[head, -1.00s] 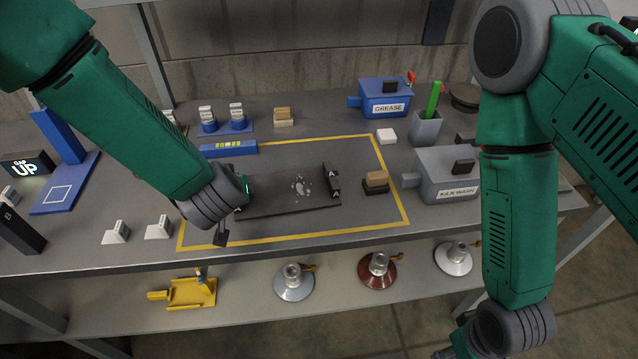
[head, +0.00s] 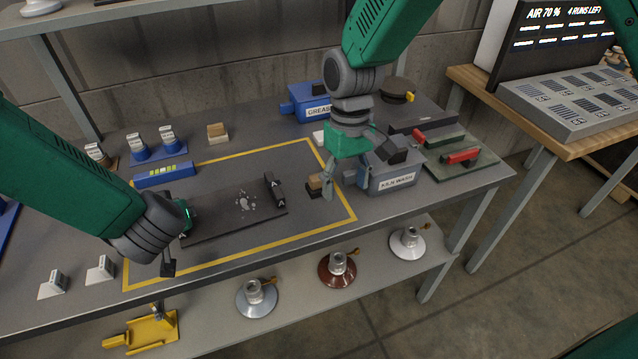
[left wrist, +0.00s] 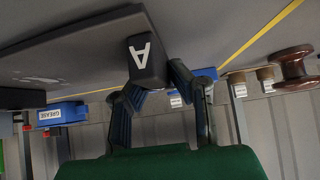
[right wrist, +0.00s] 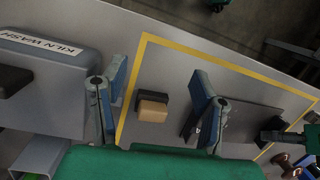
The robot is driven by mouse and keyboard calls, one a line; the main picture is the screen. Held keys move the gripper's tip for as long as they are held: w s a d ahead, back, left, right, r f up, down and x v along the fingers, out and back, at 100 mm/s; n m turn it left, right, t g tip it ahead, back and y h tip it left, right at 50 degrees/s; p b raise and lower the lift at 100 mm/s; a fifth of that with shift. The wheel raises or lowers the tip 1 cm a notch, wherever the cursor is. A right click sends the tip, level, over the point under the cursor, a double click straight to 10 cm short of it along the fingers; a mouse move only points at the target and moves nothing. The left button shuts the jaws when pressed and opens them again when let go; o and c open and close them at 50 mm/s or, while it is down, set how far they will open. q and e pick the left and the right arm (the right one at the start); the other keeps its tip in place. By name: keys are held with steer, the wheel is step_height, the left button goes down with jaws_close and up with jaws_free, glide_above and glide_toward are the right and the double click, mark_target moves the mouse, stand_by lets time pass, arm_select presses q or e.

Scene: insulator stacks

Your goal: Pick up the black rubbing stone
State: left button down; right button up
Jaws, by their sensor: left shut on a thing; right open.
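A two-layer block, tan on top (head: 314,181) and black below (head: 313,193), sits inside the yellow outline on the bench, and its black part is the likely rubbing stone. In the right wrist view, the tan part (right wrist: 152,108) hides some of the black part (right wrist: 154,90). My right gripper (head: 329,182) is open and empty above and beside this block, which shows between its fingers in the right wrist view (right wrist: 163,95). My left gripper (left wrist: 160,85) is shut on the black end block marked A (left wrist: 146,58) of the dark plate (head: 225,218).
The grey KILN WASH box (head: 398,180) stands close to the right of my right gripper. The blue GREASE box (head: 305,104) is behind. A blue level-like bar (head: 165,174) lies behind the dark plate. The right-hand part inside the yellow outline (head: 340,205) is mostly clear.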

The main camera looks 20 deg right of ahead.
step_height(320, 180, up, 5)
steer(key=t, duration=0.2)
glide_above(319, 175)
steer(key=s, duration=0.1)
steer(key=shift+a+m+h, duration=0.1)
steer(key=shift+m+h, duration=0.3)
steer(key=shift+w+a+f, duration=0.1)
steer(key=shift+w, duration=0.1)
steer(key=f, duration=1.1)
steer(key=shift+w+d+f, duration=0.2)
steer(key=shift+w, duration=0.05)
steer(key=c, duration=1.1)
step_height(319, 175, up, 10)
steer(key=shift+r, duration=0.1)
steer(key=shift+c, duration=0.2)
